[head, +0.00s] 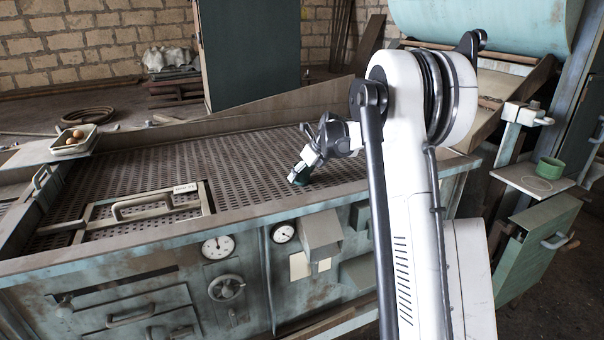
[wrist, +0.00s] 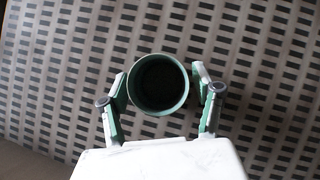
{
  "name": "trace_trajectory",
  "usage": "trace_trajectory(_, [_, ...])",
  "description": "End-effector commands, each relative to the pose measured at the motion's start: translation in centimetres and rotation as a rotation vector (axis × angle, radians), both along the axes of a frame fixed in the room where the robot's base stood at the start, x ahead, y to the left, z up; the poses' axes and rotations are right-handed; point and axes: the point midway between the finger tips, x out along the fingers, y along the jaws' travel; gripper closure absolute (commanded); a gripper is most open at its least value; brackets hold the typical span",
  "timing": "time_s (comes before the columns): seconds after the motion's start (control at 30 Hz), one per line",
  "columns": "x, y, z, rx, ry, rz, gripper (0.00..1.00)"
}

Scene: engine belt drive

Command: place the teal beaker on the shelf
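The teal beaker (wrist: 158,84) stands between the two fingers of my gripper (wrist: 160,88) in the wrist view, its round, dark mouth facing the camera. The fingers are close to its left and right sides, but whether both press on it is unclear. In the head view my gripper (head: 301,176) points down at the perforated bench top, and a dark teal bit of the beaker (head: 299,180) shows at the fingertips. Whether the beaker touches the bench is hidden. A small grey shelf (head: 528,184) at the right may be the task's shelf.
A green cup (head: 550,168) stands on that shelf, beside a pale ring mark. A handled frame (head: 140,212) lies on the bench's front left. The bench top (head: 235,165) around the gripper is mostly clear.

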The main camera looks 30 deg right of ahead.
Motion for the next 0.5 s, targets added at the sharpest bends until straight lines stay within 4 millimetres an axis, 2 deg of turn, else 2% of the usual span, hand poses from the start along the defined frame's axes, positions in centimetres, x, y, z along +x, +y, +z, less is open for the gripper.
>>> trace_trajectory(0.27, [0.0, 0.0, 0.3, 0.0, 0.0, 0.0, 0.38])
trace_trajectory(0.37, [-0.5, -0.2, 1.0, 0.001, 0.0, -0.001, 0.38])
trace_trajectory(0.5, [-1.7, -0.6, 2.9, 0.0, 0.0, -0.002, 0.38])
